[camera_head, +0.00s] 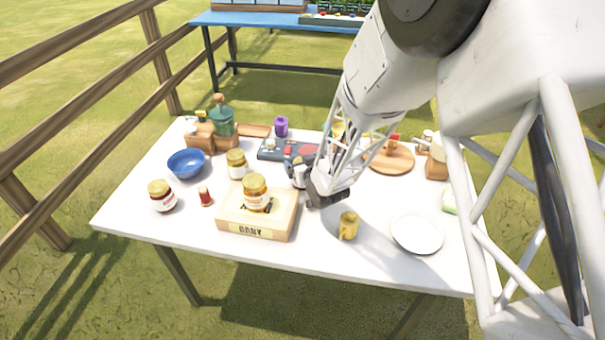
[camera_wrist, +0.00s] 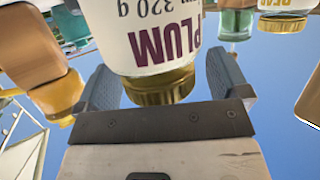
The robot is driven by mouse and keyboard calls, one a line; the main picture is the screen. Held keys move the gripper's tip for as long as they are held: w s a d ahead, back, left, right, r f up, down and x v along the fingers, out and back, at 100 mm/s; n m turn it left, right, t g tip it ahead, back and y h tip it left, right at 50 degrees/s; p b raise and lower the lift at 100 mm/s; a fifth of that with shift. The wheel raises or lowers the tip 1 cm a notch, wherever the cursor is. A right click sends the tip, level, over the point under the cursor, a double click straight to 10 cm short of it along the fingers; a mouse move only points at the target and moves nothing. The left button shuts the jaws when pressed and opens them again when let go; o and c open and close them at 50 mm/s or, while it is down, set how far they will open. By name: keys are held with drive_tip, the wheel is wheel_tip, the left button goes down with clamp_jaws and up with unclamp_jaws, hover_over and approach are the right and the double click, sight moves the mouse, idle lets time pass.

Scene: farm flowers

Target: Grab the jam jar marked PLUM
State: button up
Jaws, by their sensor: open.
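The jar marked PLUM (camera_wrist: 168,45) fills the upper middle of the wrist view, which shows the scene upside down. It has a white label with dark lettering and a gold lid. My gripper (camera_wrist: 165,82) is open, with one grey finger on each side of the jar near its lid. I cannot tell whether either finger touches it. In the head view my gripper (camera_head: 311,187) is low over the middle of the table, right of the wooden box. There the PLUM jar is mostly hidden by my gripper and cannot be made out clearly.
The white table (camera_head: 300,245) holds a wooden box (camera_head: 240,222) with an orange jar (camera_head: 255,194) on it. A yellow jar (camera_head: 236,164), red jar (camera_head: 162,196) and blue bowl (camera_head: 186,163) stand left. A yellow cup (camera_head: 348,226) and white plate (camera_head: 417,235) are front right.

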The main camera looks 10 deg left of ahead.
idle(0.4)
drive_tip(key=c, duration=1.3)
drive_tip(key=shift+r, duration=0.2)
drive_tip(key=shift+r, duration=4.85)
